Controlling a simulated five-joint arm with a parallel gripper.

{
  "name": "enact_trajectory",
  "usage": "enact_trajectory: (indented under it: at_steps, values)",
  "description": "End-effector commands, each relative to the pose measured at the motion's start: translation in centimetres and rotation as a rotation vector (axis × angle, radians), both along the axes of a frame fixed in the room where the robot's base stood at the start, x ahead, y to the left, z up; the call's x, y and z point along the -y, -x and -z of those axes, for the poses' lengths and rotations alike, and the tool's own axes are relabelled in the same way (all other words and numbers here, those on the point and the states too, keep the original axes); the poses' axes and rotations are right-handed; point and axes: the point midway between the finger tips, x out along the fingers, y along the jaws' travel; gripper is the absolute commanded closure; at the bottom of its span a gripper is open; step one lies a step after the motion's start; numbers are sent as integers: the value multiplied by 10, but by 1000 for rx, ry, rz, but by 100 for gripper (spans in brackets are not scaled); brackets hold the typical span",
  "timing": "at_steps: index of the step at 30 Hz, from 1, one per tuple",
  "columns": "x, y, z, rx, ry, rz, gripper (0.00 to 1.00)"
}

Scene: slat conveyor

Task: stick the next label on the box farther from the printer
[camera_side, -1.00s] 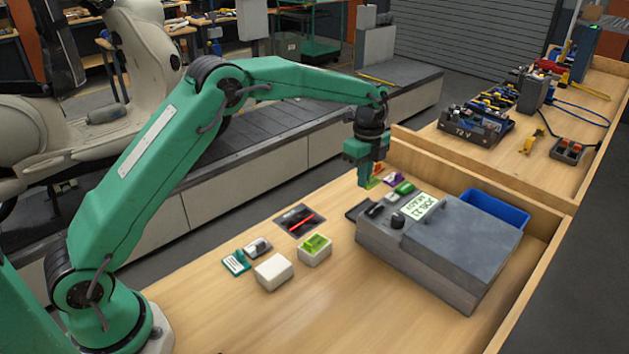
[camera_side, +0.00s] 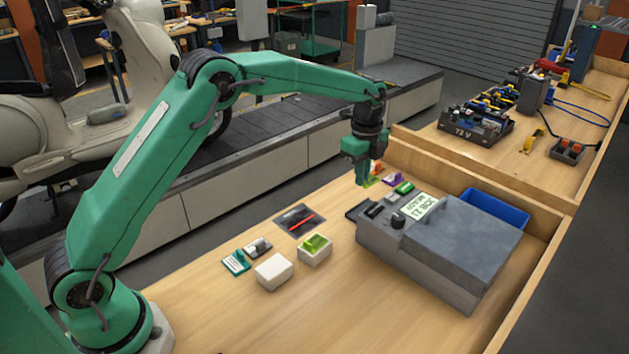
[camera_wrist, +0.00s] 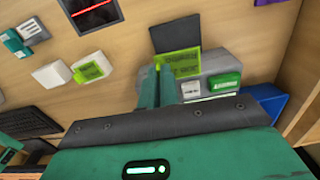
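The grey printer (camera_side: 450,252) stands at the right, with a lit display and a black tray at its left end (camera_wrist: 176,33). Two white boxes stand to its left. The farther box (camera_side: 273,272) has a bare top; it also shows in the wrist view (camera_wrist: 52,76). The nearer box (camera_side: 314,256) carries a yellow-green label on top. My gripper (camera_side: 363,181) is raised beyond the printer's left end. It seems shut on a yellow-green label (camera_wrist: 184,63), which sticks out beside the fingertips in the wrist view.
A dark pad with a red line (camera_side: 298,220) lies behind the boxes. A teal card (camera_side: 236,262) and a small grey-white item (camera_side: 258,247) lie left of them. A blue bin (camera_side: 497,210) is behind the printer.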

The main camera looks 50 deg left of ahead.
Motion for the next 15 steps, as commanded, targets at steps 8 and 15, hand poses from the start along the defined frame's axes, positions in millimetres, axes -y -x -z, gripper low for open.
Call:
enact_trajectory:
  at_steps: [8,15]
  values:
    - [3,33,-8,1,0,-9,100]
    - [5,72,-13,1,0,-19,100]
